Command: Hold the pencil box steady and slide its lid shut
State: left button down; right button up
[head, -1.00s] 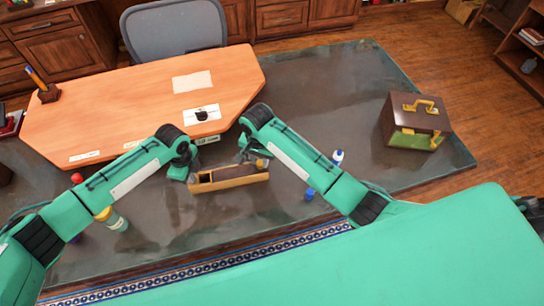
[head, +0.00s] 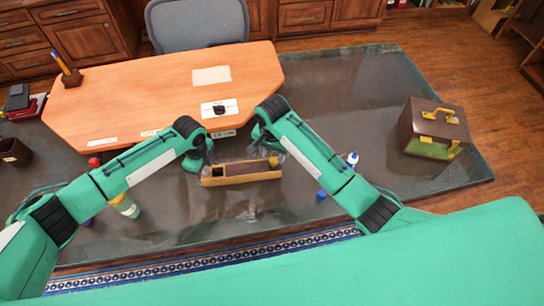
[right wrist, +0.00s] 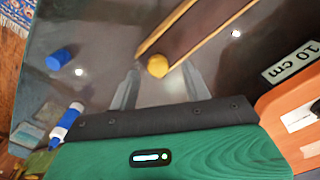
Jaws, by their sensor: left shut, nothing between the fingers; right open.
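The wooden pencil box (head: 240,180) lies on the dark glass surface in the head view, with part of its dark inside showing. A yellow knob (head: 273,161) is at its right end. In the right wrist view the knob (right wrist: 157,66) sits at the near end of the long wooden box (right wrist: 205,25). My right gripper (right wrist: 162,90) is open, with a finger to each side of the knob and apart from it. My left gripper (head: 206,169) is shut and empty at the box's left end; I cannot tell whether it touches the box.
An orange desk panel (head: 160,95) lies behind the box. A blue cap (head: 321,195) and a white-blue bottle (head: 352,160) are right of it. A yellow-topped bottle (head: 124,204) is left. A brown-green case (head: 432,130) stands far right.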

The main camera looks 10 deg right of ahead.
pick_arm(q)
jog(key=shift+s+f, duration=0.3)
jog(key=shift+f, duration=0.1)
pick_arm(e)
notch_tip(320, 180, up, 10)
jog(key=shift+f, duration=0.2)
jog(key=shift+s, duration=0.1)
pick_arm(q)
jog(key=shift+w+r+p, duration=0.25)
jog(key=shift+r+p, duration=0.85)
jog(key=shift+r, duration=0.1)
jog(key=shift+r+p, duration=1.6)
jog(key=shift+r, duration=0.45)
pick_arm(e)
jog(key=shift+r, duration=2.65)
